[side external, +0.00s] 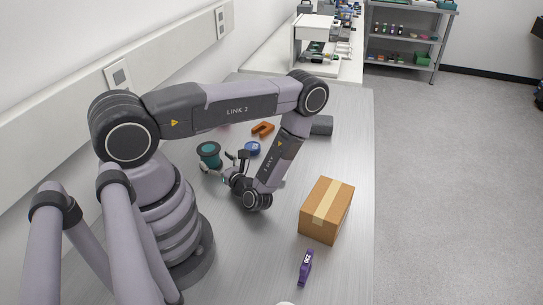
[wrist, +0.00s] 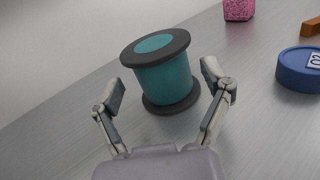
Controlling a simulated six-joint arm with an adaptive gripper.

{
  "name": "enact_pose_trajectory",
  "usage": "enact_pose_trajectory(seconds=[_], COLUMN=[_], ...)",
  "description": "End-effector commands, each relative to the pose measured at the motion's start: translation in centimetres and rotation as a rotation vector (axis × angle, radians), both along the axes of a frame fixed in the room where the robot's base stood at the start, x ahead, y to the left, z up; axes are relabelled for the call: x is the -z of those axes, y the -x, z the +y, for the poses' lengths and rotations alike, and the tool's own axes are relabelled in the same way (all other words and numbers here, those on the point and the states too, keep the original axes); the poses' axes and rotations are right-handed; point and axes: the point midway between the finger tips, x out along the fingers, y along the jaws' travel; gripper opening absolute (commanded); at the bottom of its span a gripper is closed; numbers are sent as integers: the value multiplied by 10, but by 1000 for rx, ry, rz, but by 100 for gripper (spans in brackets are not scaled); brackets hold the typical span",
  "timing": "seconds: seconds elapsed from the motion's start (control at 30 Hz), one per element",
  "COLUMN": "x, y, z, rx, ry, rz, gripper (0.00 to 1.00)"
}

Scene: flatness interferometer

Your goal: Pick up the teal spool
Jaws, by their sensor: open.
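The teal spool (wrist: 165,80) has dark grey end flanges and stands upright on the grey table. In the wrist view it is just ahead of my gripper (wrist: 164,84), roughly in line with the space between the fingers. In the side view the spool (side external: 209,154) stands left of the blue disc, and my gripper (side external: 217,164) is beside it, low over the table. My gripper is open and empty. I cannot tell whether either finger touches the spool.
A blue disc (wrist: 301,70), an orange bracket (side external: 263,129) and a pink block (wrist: 239,9) lie near the spool. A dark grey block (side external: 322,125), a cardboard box (side external: 327,210) and a purple item (side external: 305,268) stand farther right. The wall (side external: 60,120) runs along the left.

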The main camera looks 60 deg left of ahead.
Motion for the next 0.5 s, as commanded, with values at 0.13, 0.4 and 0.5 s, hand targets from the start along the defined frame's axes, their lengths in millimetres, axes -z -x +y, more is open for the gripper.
enact_pose_trajectory(seconds=[0.13,0.4,0.5], x=[0,0,0], y=[4,10,10], z=[17,52,56], rx=[-6,-5,-1], ry=[1,1,1], rz=[0,-1,-1], gripper=[78,78,78])
